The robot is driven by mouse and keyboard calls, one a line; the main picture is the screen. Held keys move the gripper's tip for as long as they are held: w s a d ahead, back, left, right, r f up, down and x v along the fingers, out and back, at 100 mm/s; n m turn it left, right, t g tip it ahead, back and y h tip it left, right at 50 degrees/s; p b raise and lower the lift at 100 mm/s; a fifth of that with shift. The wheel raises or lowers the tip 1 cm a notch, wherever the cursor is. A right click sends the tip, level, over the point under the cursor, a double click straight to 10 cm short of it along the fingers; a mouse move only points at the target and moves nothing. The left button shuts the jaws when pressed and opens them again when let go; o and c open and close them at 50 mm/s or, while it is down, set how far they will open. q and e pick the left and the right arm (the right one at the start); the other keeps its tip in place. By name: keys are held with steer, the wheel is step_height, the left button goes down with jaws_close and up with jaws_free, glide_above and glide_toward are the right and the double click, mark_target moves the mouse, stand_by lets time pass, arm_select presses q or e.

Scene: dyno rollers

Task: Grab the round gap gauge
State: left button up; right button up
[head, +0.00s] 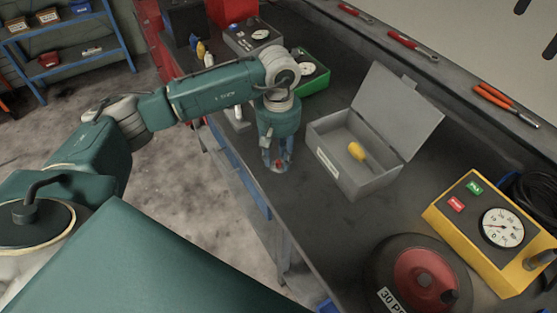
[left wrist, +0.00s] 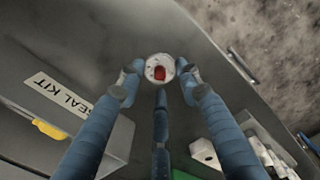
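The round gap gauge is a small pale disc with a red centre. In the left wrist view, the round gauge (left wrist: 160,68) lies between my fingertips; in the head view only its red part (head: 278,163) shows clearly. My left gripper (head: 277,166) points down at the bench near its front edge. In the left wrist view, the blue fingers of my left gripper (left wrist: 160,74) are around the gauge, one on each side and a third below it in the picture. The side fingertips are very close to its rim; I cannot tell whether they press on it. My right gripper is out of view.
An open grey box (head: 342,180) with a yellow-handled tool (head: 360,152) stands right of the gripper. A yellow gauge unit (head: 465,205) and a red-topped round device (head: 425,275) stand at front right. Dark bench surface (head: 322,225) is clear between.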

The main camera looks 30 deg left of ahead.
arm_select(q)
steer(key=shift+f, duration=0.65)
jaws_close()
steer(key=shift+r, duration=0.1)
